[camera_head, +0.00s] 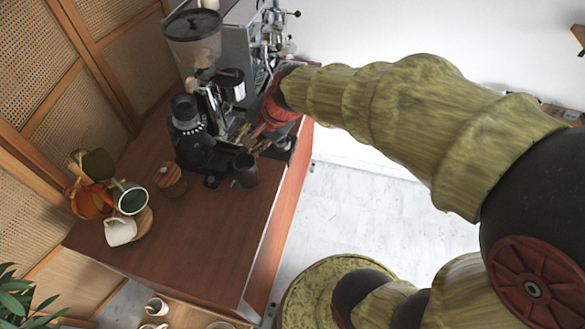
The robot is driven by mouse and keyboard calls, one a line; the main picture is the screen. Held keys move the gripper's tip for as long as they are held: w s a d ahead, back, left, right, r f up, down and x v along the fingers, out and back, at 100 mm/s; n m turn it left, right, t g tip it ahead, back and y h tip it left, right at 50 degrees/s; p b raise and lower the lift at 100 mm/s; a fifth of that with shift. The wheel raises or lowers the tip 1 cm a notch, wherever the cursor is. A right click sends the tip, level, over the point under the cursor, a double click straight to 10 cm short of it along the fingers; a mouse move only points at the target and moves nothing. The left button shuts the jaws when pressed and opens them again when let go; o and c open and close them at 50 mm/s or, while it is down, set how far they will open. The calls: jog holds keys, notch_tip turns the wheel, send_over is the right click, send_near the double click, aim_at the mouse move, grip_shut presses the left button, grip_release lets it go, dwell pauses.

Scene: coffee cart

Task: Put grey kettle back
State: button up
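A dark grey kettle or pitcher (245,171) stands upright on the wooden counter, near its right edge, in the head view. My arm reaches in from the right, and its red wrist ends over the coffee machine area. My gripper (252,142) points down and left, just behind the grey kettle in the picture. The fingers are small and overlap dark parts there. I cannot tell whether they touch the kettle or how far apart they are.
A coffee grinder (195,45) and an espresso machine (245,55) stand at the back. A black appliance (188,133), a wooden-lidded jar (171,180) and several cups, including a white one (119,231), stand left. The front of the counter (205,245) is clear.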

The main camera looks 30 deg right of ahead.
jog(key=s+d+r+n+h, duration=0.1)
jog(key=s+r+n, duration=0.2)
jog(key=s+n, duration=0.3)
jog(key=s+d+r+n+h, duration=0.1)
jog(key=s+r+n, duration=0.3)
jog(key=s, duration=0.8)
jog(key=shift+s+d+r+n+h, duration=0.25)
jog(key=shift+s+n+h, duration=0.15)
jog(key=shift+n, duration=0.5)
jog(key=shift+f, duration=0.1)
notch_tip(320, 180, down, 9)
jog(key=b, duration=0.9)
jog(key=shift+f, duration=0.15)
jog(key=shift+w, duration=0.1)
